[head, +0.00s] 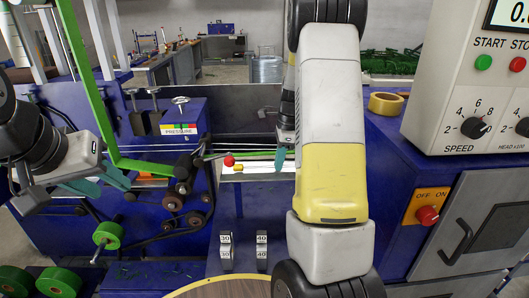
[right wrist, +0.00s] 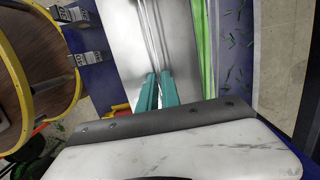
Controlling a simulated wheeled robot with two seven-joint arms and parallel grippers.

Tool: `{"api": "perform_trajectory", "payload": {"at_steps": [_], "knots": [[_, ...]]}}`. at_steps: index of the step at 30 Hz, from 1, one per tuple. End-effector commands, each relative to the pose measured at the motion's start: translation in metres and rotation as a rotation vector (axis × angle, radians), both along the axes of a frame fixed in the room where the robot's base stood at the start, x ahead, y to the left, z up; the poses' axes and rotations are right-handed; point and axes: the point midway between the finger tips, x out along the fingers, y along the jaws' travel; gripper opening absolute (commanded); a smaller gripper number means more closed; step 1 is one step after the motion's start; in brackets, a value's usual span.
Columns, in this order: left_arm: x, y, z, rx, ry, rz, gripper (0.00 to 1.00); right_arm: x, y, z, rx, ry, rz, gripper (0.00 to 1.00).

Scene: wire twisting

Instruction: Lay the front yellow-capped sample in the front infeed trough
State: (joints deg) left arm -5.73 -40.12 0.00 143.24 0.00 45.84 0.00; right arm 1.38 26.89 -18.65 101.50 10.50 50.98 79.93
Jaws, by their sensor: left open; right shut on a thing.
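The yellow-capped sample shows its yellow cap (head: 238,168) in the head view, over the pale metal infeed plate (head: 229,177). My right gripper (head: 284,160) is shut at the plate, to the right of the cap. Its teal fingers (right wrist: 157,92) are close together in the right wrist view, over the plate (right wrist: 122,35) with its long grooves. The sample's thin body is hard to make out, and I cannot tell whether it touches a trough. My left gripper (head: 118,179) is open and empty at the left, apart from the sample.
A red-knobbed lever (head: 229,161) is close beside the yellow cap. A green bar (head: 85,90) rises near my left gripper. A round wooden table (head: 220,288) is in front. The control box (head: 470,90) stands at the right. My right arm hides the middle.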

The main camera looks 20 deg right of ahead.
Motion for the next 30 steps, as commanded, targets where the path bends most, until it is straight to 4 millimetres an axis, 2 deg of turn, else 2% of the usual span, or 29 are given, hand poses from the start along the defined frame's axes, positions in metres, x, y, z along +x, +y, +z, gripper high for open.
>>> {"api": "perform_trajectory", "payload": {"at_steps": [8,9,12,13,23,30], "knots": [[0.000,0.000,0.000,0.000,0.000,0.000,0.42,0.000,0.000,-0.001,0.000,-0.001,0.000,0.00],[0.000,0.000,0.000,0.000,0.000,0.000,0.42,0.000,0.000,-0.001,0.000,-0.001,0.000,0.11],[0.000,0.000,0.000,0.000,0.000,0.000,0.42,0.000,0.000,-0.001,0.000,-0.001,0.000,0.31],[0.000,0.000,0.000,0.000,0.000,0.000,0.42,0.000,0.000,-0.001,0.000,-0.001,0.000,0.33],[0.000,0.000,0.000,0.000,0.000,0.000,0.42,0.000,-0.001,0.002,0.000,-0.002,0.000,0.33],[0.000,0.000,0.000,0.000,0.000,0.000,0.42,0.000,-0.006,0.038,-0.001,-0.007,0.000,0.33]]}}
